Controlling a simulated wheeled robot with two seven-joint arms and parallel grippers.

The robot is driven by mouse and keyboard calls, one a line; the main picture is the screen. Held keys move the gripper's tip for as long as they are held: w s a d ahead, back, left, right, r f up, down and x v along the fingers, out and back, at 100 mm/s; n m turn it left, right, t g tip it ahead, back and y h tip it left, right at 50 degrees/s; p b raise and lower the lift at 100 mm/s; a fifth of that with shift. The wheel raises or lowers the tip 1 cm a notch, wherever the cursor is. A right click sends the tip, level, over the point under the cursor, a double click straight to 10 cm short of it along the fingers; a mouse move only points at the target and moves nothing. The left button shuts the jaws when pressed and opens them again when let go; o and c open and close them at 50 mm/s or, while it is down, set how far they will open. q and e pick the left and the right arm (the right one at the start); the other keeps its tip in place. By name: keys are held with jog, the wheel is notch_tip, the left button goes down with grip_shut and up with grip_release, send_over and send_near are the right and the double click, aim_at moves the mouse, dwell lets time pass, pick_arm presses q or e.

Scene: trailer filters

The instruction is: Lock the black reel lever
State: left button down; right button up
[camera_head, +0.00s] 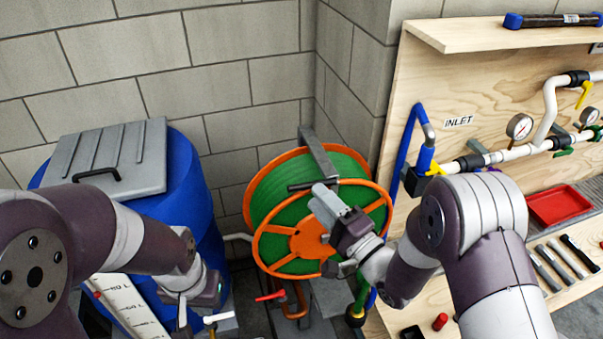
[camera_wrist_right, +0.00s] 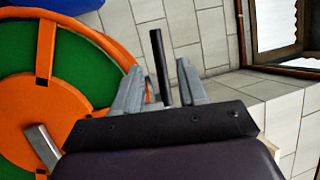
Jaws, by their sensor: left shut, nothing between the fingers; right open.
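The hose reel (camera_head: 290,236) has orange rims and green hose and stands by the wall corner. The black lever (camera_head: 298,187) is a short bar at the front end of the grey arm (camera_head: 318,155) over the reel. My right gripper (camera_head: 325,200) is open just beside the lever, in front of the reel. In the right wrist view the black lever (camera_wrist_right: 160,66) stands upright between the two spread fingers (camera_wrist_right: 158,88); contact cannot be told. My left gripper (camera_head: 184,314) is shut and empty, low in front of the blue barrel, partly cut off below.
A blue barrel (camera_head: 198,205) with a grey lid (camera_head: 110,160) stands left of the reel. A red-handled valve (camera_head: 270,296) is below the reel. The wooden panel (camera_head: 440,90) with pipes, gauges and a red tray (camera_head: 558,205) is on the right.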

aim_at(302, 184)
jog(key=p+x, duration=0.1)
jog(key=x, duration=0.5)
jog(key=shift+s+a+p, duration=0.15)
jog(key=shift+s+p, duration=0.05)
jog(key=shift+p, duration=0.15)
jog(key=shift+w+a, duration=0.15)
jog(key=shift+w, duration=0.35)
jog(key=shift+a, duration=0.1)
jog(key=shift+c, duration=0.6)
grip_shut()
jog(key=shift+f+n+b, duration=0.3)
jog(key=shift+f+b, duration=0.05)
jog(key=shift+b, duration=0.05)
jog(key=shift+g, duration=0.3)
jog(key=shift+o, duration=0.6)
grip_release()
jog(key=shift+r, duration=0.1)
